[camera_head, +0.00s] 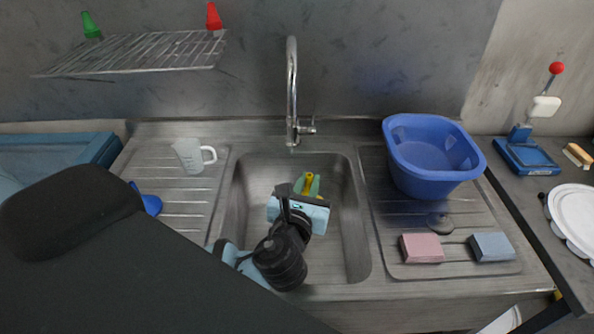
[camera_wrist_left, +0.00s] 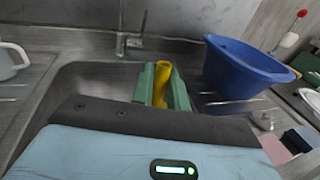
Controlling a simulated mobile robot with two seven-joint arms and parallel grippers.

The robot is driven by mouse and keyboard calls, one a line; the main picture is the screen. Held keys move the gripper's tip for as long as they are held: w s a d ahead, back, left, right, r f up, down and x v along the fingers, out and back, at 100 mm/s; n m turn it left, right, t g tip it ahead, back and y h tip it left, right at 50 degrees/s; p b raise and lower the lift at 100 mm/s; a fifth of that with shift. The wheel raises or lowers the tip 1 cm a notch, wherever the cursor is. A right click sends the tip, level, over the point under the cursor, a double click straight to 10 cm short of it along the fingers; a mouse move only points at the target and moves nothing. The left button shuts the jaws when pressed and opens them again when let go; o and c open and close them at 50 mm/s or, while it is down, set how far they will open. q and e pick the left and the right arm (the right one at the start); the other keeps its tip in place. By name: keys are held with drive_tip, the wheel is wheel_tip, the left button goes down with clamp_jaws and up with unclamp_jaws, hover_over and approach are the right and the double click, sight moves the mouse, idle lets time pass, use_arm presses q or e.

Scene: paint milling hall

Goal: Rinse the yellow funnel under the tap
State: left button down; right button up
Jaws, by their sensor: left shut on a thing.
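The yellow funnel (camera_head: 309,180) is held in my left gripper (camera_head: 309,185), inside the sink basin (camera_head: 348,232). In the left wrist view the yellow funnel (camera_wrist_left: 161,82) sits between the two green fingers of my left gripper (camera_wrist_left: 160,88), which are shut on it. Part of the funnel is hidden by the fingers and the gripper body. The chrome tap (camera_head: 292,85) stands behind the basin, with its spout behind and above the funnel. I see no water stream. My right gripper is not in view.
A blue tub (camera_head: 430,165) stands on the right drainboard, with a pink sponge (camera_head: 422,248) and a blue-grey sponge (camera_head: 491,247) in front. A white jug (camera_head: 189,156) and a partly hidden blue object (camera_head: 150,204) are on the left. A wire rack (camera_head: 140,52) hangs above.

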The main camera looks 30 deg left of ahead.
use_arm(q)
drive_tip(key=shift+s+d+r, duration=0.5)
drive_tip(key=shift+s+r, duration=0.15)
drive_tip(key=shift+s+d+r, duration=0.45)
drive_tip(key=shift+s+r, duration=0.15)
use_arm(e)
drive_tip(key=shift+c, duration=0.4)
use_arm(q)
drive_tip(key=shift+f, duration=0.1)
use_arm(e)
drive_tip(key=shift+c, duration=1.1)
use_arm(q)
drive_tip(key=shift+s+f, duration=0.15)
drive_tip(key=shift+f, duration=0.15)
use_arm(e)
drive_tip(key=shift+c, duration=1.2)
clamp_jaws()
use_arm(q)
drive_tip(key=s+f+m+h, duration=0.2)
drive_tip(key=h, duration=0.1)
drive_tip(key=s+f+m+h, duration=0.1)
drive_tip(key=shift+s+d+f+t+h, duration=0.1)
drive_tip(key=shift+s+f+t+h, duration=0.05)
drive_tip(key=shift+f+t+h, duration=0.2)
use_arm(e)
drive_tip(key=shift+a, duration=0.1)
